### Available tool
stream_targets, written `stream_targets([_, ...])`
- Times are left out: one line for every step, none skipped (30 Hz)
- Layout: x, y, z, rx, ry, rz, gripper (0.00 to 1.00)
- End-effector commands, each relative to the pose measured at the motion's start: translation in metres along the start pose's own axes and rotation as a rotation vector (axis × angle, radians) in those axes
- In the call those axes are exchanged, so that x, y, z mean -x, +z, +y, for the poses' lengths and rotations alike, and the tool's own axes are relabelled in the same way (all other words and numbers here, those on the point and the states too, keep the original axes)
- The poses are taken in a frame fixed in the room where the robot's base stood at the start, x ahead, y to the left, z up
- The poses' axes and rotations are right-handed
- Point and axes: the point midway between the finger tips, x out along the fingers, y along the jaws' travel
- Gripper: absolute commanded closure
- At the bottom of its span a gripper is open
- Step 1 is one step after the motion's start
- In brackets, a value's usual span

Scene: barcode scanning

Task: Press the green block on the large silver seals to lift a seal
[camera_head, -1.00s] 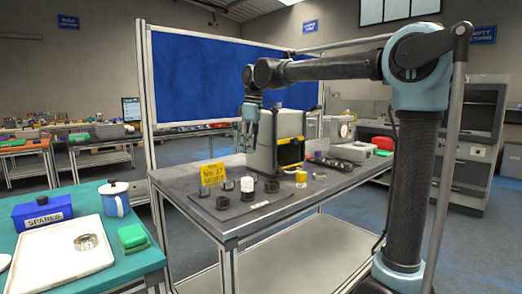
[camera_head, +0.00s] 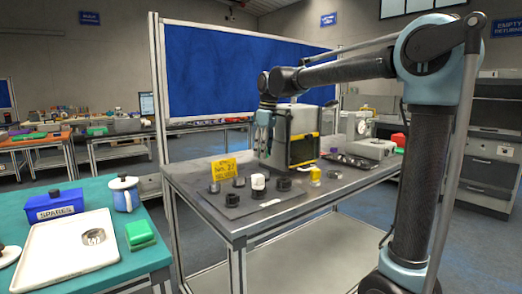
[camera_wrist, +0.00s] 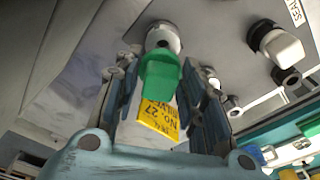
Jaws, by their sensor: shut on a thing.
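My gripper (camera_head: 264,127) hangs above the grey table, just left of the grey box. In the wrist view, a green block (camera_wrist: 160,78) sits between the fingers of my gripper (camera_wrist: 165,95), which are shut on it. A round silver-white piece (camera_wrist: 163,37) shows at the block's far end; I cannot tell whether they touch. The block is not clear in the head view. A silver ring (camera_head: 94,237) lies in the white tray on the left table, and another small ring (camera_head: 334,175) lies on the grey table. I cannot tell which are the large silver seals.
A yellow sign (camera_head: 223,169), several dark round pieces and a white-topped one (camera_head: 258,182) stand below my gripper. The grey box (camera_head: 290,136) is close at right. Another green block (camera_head: 140,235), a mug (camera_head: 124,194) and a blue SPARES box (camera_head: 50,205) are on the left table.

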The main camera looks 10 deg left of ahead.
Motion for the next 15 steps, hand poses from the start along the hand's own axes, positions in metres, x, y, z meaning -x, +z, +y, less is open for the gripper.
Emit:
stream_targets([-0.002, 0.000, 0.000, 0.000, 0.000, 0.000, 0.86])
stream_targets([-0.004, 0.001, 0.000, 0.000, 0.000, 0.000, 0.86])
stream_targets([-0.007, 0.001, 0.000, 0.000, 0.000, 0.000, 0.86])
stream_targets([-0.009, 0.001, 0.000, 0.000, 0.000, 0.000, 0.86])
stream_targets([-0.011, 0.002, 0.000, 0.000, 0.000, 0.000, 0.86])
stream_targets([-0.015, 0.002, 0.000, 0.000, 0.000, 0.000, 0.86])
stream_targets([-0.018, 0.003, 0.000, 0.000, 0.000, 0.000, 0.86])
stream_targets([-0.020, 0.003, 0.000, 0.000, 0.000, 0.000, 0.86])
stream_targets([-0.023, 0.003, 0.000, 0.000, 0.000, 0.000, 0.86])
stream_targets([-0.025, 0.004, 0.000, 0.000, 0.000, 0.000, 0.86])
stream_targets([-0.028, 0.004, 0.000, 0.000, 0.000, 0.000, 0.86])
stream_targets([-0.031, 0.004, 0.000, 0.000, 0.000, 0.000, 0.86])
stream_targets([-0.033, 0.004, 0.000, 0.000, 0.000, 0.000, 0.86])
stream_targets([-0.034, 0.004, 0.000, 0.000, 0.000, 0.000, 0.86])
stream_targets([-0.036, 0.005, 0.000, 0.000, 0.000, 0.000, 0.86])
